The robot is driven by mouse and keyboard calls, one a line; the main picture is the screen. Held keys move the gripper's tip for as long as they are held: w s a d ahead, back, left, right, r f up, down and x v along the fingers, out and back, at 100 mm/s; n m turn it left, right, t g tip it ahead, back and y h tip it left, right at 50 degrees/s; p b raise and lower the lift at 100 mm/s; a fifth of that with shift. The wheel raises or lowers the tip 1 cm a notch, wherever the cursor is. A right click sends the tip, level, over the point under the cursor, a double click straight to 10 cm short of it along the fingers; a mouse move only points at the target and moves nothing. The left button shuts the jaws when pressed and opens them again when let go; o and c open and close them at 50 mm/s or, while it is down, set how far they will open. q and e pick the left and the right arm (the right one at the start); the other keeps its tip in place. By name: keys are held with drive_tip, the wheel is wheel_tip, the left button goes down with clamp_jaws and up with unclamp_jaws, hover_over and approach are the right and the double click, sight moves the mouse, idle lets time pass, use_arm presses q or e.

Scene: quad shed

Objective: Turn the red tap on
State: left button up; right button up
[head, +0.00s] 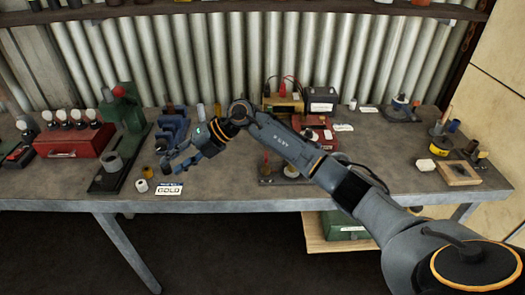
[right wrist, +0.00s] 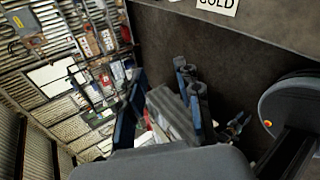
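I cannot make out a red tap for certain in either view. A white card (head: 169,188), reading COLD or GOLD, lies at the bench's front edge; its edge also shows in the right wrist view (right wrist: 217,5). My right gripper (head: 174,162) is above the bench, behind the card and in front of a blue vise-like object (head: 172,128). Its fingers are apart with nothing visible between them. In the right wrist view the fingers (right wrist: 160,110) also stand apart. My right arm hides part of the bench behind it. My left gripper is out of view.
A green press (head: 128,110) with a red knob and a red box (head: 72,140) stand on the left. A small white roll (head: 142,185) is beside the card. Boxes (head: 320,102) and a wooden tray (head: 460,172) are to the right.

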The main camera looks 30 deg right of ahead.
drive_tip(key=d+r+g+h, duration=0.15)
drive_tip(key=d+h, duration=0.45)
drive_tip(key=d, duration=0.7)
wheel_tip(320, 180, up, 5)
drive_tip(key=m+g+h, duration=0.2)
drive_tip(key=m+h, duration=0.1)
drive_tip(key=h, duration=0.2)
hover_over(266, 155)
wheel_tip(266, 155, down, 12)
drive_tip(key=p, duration=0.4)
drive_tip(key=shift+w+d, duration=0.1)
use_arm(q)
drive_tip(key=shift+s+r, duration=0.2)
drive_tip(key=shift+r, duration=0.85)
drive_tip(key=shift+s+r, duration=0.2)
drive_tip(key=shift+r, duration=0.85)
use_arm(e)
drive_tip(key=shift+f, duration=0.65)
clamp_jaws()
